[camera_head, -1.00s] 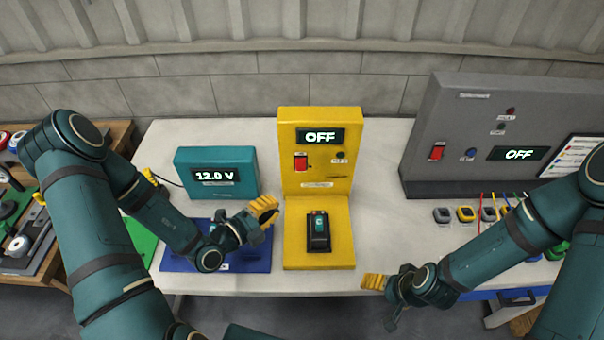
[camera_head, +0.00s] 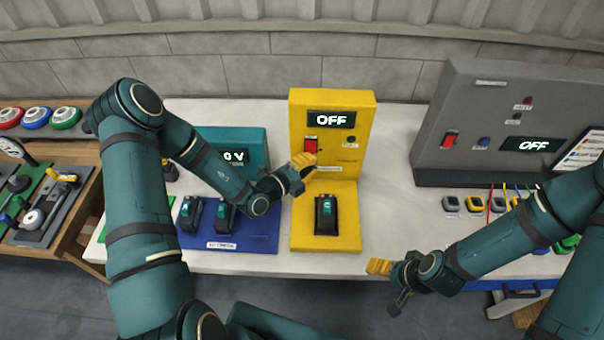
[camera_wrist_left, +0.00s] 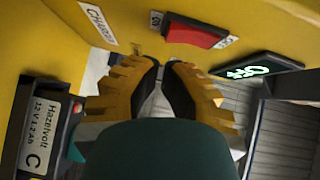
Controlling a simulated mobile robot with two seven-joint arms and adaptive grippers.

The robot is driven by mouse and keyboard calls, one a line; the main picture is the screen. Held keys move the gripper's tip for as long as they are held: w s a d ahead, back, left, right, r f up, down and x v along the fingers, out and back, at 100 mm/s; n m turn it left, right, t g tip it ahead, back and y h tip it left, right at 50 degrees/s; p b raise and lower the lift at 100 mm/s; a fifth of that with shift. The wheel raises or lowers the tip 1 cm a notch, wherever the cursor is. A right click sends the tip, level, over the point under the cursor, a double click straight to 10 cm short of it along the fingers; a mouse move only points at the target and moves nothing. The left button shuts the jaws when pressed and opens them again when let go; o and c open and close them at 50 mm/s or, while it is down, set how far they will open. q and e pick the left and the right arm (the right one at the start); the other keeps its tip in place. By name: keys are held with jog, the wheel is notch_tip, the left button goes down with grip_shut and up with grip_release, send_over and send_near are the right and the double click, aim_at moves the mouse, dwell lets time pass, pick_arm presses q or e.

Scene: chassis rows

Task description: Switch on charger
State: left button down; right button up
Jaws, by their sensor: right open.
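The yellow charger (camera_head: 345,228) stands upright on the table, and its display (camera_head: 331,120) reads OFF. Its red rocker switch (camera_head: 310,147) is on the front panel; it also shows in the left wrist view (camera_wrist_left: 196,32). My left gripper (camera_head: 303,162) is in front of the panel, just below the switch. In the left wrist view its fingertips (camera_wrist_left: 161,66) come nearly together with nothing between them, and I see no clear contact with the switch. A black battery (camera_head: 326,215) marked C sits in the charger's lower bay (camera_wrist_left: 42,135). My right gripper (camera_head: 379,268) is open and empty near the table's front edge.
A teal voltage meter (camera_head: 258,146) stands left of the charger, partly behind my left arm. Two batteries stand on a blue mat (camera_head: 262,243). A grey test panel (camera_head: 433,150) reading OFF stands right. White table (camera_head: 385,190) between charger and panel is clear.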

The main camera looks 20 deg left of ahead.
pick_arm(q)
jog(key=shift+w+a+f, duration=0.15)
jog(key=shift+w+a, duration=0.05)
jog(key=shift+w, duration=0.6)
